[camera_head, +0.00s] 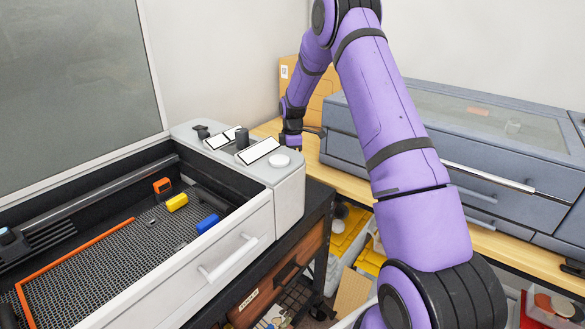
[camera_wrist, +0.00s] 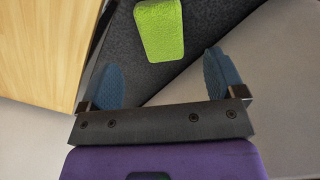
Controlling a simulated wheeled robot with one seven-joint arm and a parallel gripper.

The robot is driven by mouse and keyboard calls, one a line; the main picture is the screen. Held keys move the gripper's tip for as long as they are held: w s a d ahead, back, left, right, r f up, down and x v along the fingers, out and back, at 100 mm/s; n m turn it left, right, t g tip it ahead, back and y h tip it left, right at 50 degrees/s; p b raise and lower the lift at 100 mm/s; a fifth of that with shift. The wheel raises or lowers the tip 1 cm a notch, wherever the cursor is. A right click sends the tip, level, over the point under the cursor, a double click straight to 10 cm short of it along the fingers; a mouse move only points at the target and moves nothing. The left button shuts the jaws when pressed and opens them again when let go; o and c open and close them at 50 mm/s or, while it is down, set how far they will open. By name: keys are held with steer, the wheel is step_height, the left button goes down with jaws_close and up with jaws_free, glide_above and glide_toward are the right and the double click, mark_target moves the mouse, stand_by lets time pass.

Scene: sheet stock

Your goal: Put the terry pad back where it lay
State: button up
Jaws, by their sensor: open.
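A bright green pad with rounded corners (camera_wrist: 158,28), which looks like the terry pad, lies on a dark grey surface (camera_wrist: 185,82) in the wrist view. My gripper (camera_wrist: 163,78) is open, with its two blue fingers spread and nothing between them. The pad is beyond the fingertips, roughly centred between them and apart from both. In the head view my gripper (camera_head: 290,140) is small and partly hidden, at the far end of my arm near the back of the wooden bench. The pad does not show in the head view.
An open-lidded white machine (camera_head: 240,232) stands at the left, with orange, yellow and blue pieces on its mesh bed. A wooden bench (camera_head: 345,183) carries a grey-blue machine (camera_head: 470,165) and a cardboard box (camera_head: 323,92). Bins sit underneath.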

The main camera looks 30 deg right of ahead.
step_height(320, 180, up, 3)
steer(key=shift+r, duration=0.15)
